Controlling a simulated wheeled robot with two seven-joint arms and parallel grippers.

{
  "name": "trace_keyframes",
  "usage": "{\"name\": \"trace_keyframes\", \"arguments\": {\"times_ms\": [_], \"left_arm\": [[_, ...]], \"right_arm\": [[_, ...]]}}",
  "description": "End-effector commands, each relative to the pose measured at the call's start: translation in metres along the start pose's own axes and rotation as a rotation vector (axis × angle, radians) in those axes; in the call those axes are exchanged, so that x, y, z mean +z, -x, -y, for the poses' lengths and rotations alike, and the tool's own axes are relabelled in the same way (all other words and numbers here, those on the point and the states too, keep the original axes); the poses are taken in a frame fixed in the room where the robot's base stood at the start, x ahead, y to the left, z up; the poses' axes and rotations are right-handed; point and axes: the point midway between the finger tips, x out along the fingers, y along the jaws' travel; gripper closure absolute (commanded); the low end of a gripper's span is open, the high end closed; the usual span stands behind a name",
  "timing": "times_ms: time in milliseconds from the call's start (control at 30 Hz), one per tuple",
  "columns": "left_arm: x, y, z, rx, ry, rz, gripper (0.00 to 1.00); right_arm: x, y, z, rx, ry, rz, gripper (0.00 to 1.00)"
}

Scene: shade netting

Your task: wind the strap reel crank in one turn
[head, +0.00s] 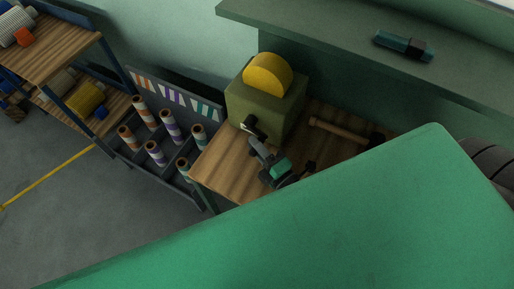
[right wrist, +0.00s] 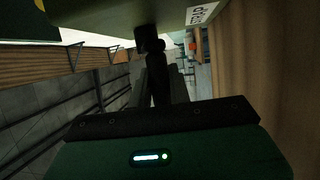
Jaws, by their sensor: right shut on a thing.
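The strap reel is an olive box (head: 262,108) with a yellow wheel (head: 268,74) showing at its top, standing on a wooden bench. Its dark crank (head: 249,124) is on the box's front face. My right gripper (head: 257,144) is at the front of the box, shut on the crank's handle. In the right wrist view the dark crank (right wrist: 150,42) runs from under the box (right wrist: 100,15) to between the fingers of the right gripper (right wrist: 160,88). The fingers partly hide the handle. My left gripper is in neither view.
A wooden-handled tool (head: 337,130) lies on the bench (head: 225,165), right of the box. A rack (head: 130,154) of several striped rolls stands to the left. A teal and black tool (head: 403,45) lies on the ledge behind. Shelving (head: 60,52) is at far left; the floor (head: 70,210) is open.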

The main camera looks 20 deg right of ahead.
Motion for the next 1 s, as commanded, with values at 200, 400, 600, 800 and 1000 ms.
{"name": "trace_keyframes", "arguments": {"times_ms": [200, 400, 600, 800, 1000], "left_arm": [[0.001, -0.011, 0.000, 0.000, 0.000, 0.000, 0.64], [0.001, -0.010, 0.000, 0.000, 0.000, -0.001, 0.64], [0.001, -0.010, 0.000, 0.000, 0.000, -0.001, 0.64], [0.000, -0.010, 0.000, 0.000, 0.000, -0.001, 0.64], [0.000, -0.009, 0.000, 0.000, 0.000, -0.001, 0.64]], "right_arm": [[-0.001, 0.000, 0.003, 0.043, -0.017, -0.005, 1.00], [-0.001, 0.000, 0.002, 0.043, -0.018, -0.005, 1.00], [-0.001, 0.000, 0.002, 0.043, -0.018, -0.005, 0.59], [-0.001, 0.000, 0.002, 0.044, -0.018, -0.004, 0.59], [-0.002, -0.001, -0.009, 0.046, -0.021, -0.003, 0.59]]}}
